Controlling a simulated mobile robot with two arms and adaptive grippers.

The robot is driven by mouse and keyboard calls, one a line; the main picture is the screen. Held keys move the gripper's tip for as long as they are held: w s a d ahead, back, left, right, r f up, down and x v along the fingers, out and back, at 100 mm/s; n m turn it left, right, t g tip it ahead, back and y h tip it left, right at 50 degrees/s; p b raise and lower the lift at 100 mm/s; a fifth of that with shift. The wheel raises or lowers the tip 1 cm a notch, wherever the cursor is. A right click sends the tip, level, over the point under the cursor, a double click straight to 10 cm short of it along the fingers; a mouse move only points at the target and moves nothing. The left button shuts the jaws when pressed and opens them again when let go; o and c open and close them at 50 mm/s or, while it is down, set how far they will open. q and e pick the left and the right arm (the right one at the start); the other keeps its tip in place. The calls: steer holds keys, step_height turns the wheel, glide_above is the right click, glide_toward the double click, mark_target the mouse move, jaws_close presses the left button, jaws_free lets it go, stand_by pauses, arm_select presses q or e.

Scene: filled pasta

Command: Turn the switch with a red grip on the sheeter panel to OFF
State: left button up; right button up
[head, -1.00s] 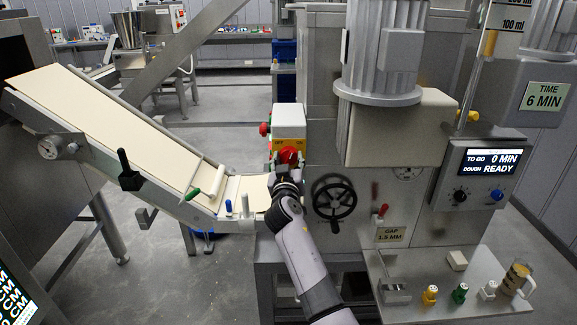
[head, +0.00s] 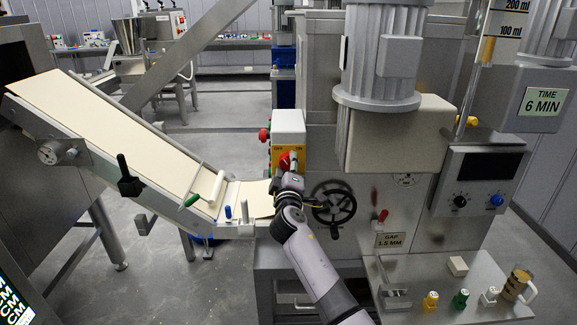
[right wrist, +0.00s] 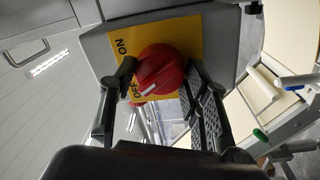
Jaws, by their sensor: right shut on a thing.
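The switch with a red grip (head: 287,161) sits on the yellow plate of the sheeter panel (head: 289,124), a white box on the machine's side. In the right wrist view the red grip (right wrist: 160,70) lies between the two fingers of my right gripper (right wrist: 162,76), which is shut on it. The yellow plate (right wrist: 186,35) carries the words ON and OFF. The white mark on the grip points toward OFF. In the head view my right gripper (head: 289,174) covers the lower part of the switch. My left gripper is not in view.
A black handwheel (head: 333,203) is just right of my right gripper. The sloping conveyor (head: 110,150) with a dough sheet is at left. A shelf (head: 455,290) with colored pieces and a jug stands at lower right. The screen (head: 486,163) is dark.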

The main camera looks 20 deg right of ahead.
steer(key=shift+n+p, duration=0.35)
steer(key=shift+n, duration=0.95)
steer(key=o, duration=1.2)
steer(key=shift+a, duration=0.1)
steer(key=shift+c, duration=0.2)
steer(key=v, duration=1.2)
